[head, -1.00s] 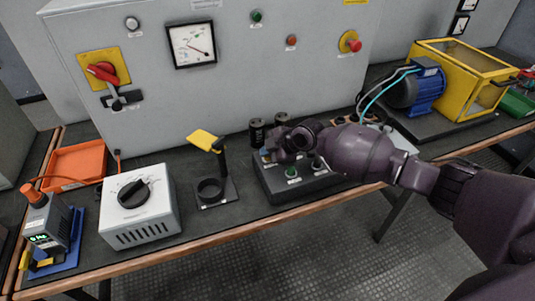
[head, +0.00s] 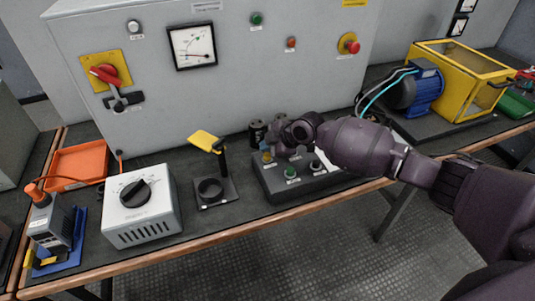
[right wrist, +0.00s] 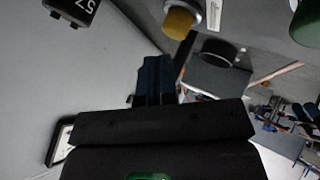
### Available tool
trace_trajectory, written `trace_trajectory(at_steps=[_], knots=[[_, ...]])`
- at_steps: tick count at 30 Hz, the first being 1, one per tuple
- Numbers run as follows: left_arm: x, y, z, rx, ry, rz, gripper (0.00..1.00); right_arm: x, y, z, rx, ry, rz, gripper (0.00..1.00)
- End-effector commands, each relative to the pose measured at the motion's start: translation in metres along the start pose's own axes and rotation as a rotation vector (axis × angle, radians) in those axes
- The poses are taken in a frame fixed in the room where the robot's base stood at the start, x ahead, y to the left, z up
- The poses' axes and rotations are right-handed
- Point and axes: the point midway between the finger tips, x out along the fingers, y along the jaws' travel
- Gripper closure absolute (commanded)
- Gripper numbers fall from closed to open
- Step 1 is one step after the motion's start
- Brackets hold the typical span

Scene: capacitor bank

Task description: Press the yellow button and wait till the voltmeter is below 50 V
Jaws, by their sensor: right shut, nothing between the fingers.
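The yellow button (head: 267,157) sits at the back left of the dark control box (head: 305,182) on the bench. It also shows at the top of the right wrist view (right wrist: 181,22), apart from the fingers. My right gripper (head: 272,142) is shut and empty, just above and behind the button. Its closed dark fingers also show in the right wrist view (right wrist: 155,80). The voltmeter (head: 193,45) is the square white dial on the grey cabinet. Its needle points to the lower right; the scale is too small to read. My left gripper is out of view.
A green button (head: 290,173) and a dark knob (head: 316,165) share the control box. Black capacitors (head: 257,131) stand behind it. A yellow-topped stand (head: 207,141), a white dial box (head: 140,207) and an orange tray (head: 79,167) are to the left. A blue motor (head: 425,87) stands right.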

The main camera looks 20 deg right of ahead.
Motion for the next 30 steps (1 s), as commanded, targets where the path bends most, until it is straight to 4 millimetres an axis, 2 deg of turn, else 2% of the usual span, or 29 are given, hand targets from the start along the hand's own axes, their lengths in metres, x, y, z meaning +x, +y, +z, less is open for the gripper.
trace_trajectory(at_steps=[11,30], knots=[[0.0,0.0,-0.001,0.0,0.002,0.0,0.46,-0.002,0.001,-0.001,0.0,0.0,0.001,1.0],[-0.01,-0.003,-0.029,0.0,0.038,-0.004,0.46,-0.035,0.026,-0.025,-0.002,0.0,0.003,1.0]])
